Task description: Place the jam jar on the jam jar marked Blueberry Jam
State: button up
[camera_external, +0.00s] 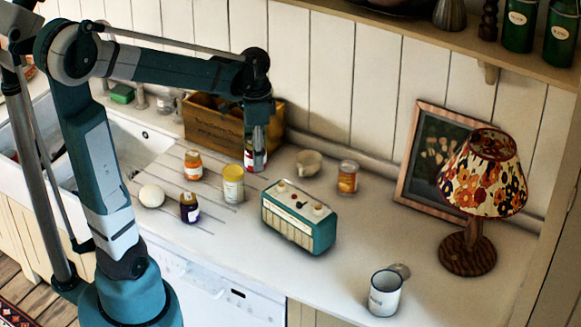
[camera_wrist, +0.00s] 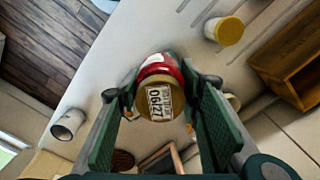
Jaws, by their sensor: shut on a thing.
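My gripper (camera_wrist: 160,98) is shut on a red jam jar (camera_wrist: 158,66), with one green finger on each side. Its gold lid faces the wrist camera and carries a white label reading "06/27". In the external view the held jar (camera_external: 256,158) hangs upright below my gripper (camera_external: 258,125), in front of the wooden crate. I cannot tell whether its base touches the counter. A dark purple jar (camera_external: 189,209) with a white label stands nearer the front, left of the radio. An orange jar (camera_external: 193,166) stands behind it. Label words on these jars are too small to read.
A yellow-lidded jar (camera_external: 233,186) stands between the purple jar and the held jar. A white round object (camera_external: 152,196) lies left. The radio (camera_external: 297,220), bowl (camera_external: 308,163), metal-lidded jar (camera_external: 347,178), mug (camera_external: 385,293) and lamp (camera_external: 467,250) stand right. The crate (camera_external: 212,128) is behind.

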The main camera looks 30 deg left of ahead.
jog(key=s+a+n, duration=0.2)
jog(key=a+n, duration=0.2)
jog(key=a, duration=0.7)
jog(key=n, duration=0.4)
send_over(189, 195)
jog(key=shift+f+p, duration=0.4)
jog(key=shift+f, duration=2.2)
jog(key=shift+f, duration=0.1)
jog(key=shift+f, duration=3.05)
jog(key=shift+s+f, duration=0.1)
jog(key=shift+f, duration=1.75)
jog(key=shift+f+b, duration=0.15)
jog(key=shift+b, duration=0.2)
